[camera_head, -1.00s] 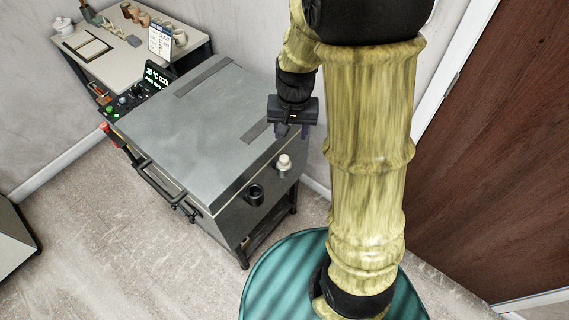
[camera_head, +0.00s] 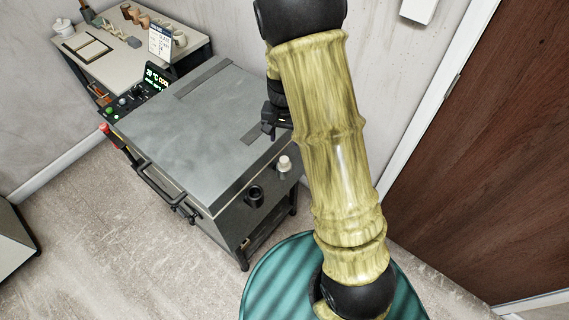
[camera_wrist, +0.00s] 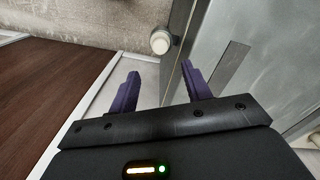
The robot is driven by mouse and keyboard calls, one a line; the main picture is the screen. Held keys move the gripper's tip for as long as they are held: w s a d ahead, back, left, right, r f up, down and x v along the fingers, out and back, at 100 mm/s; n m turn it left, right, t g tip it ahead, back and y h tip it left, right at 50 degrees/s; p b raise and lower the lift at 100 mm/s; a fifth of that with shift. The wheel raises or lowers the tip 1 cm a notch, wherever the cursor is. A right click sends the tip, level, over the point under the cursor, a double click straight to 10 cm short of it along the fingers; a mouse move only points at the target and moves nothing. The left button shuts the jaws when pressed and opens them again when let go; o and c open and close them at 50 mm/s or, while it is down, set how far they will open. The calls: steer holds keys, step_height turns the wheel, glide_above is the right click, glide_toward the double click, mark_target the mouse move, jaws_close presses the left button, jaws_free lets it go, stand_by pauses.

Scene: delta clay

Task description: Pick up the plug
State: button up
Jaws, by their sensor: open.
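The plug (camera_head: 285,163) is a small cream-white knob on the front side of the grey kiln (camera_head: 252,222), just below the lid edge. It also shows in the wrist view as a pale round end (camera_wrist: 160,41) beside the kiln wall. My gripper (camera_wrist: 160,70) is open and empty, with its two purple fingers apart. In the wrist view the plug lies beyond the fingertips, roughly in line with the gap between them. In the head view my gripper (camera_head: 269,130) is above the plug, near the lid's right edge, and partly hidden by my arm.
A black round port (camera_head: 255,194) sticks out left of the plug. The lid (camera_head: 190,120) has a handle bar (camera_head: 160,185) at its front left. A table (camera_head: 125,50) with pottery stands behind. A brown door (camera_head: 485,160) is at right. The floor in front is clear.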

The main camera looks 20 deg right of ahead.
mark_target(284, 159)
step_height(284, 159, down, 7)
steer(key=shift+f, duration=0.15)
steer(key=shift+f, duration=0.1)
steer(key=shift+f+p, duration=0.75)
steer(key=shift+f, duration=1.8)
steer(key=c, duration=0.8)
steer(key=shift+r, duration=0.1)
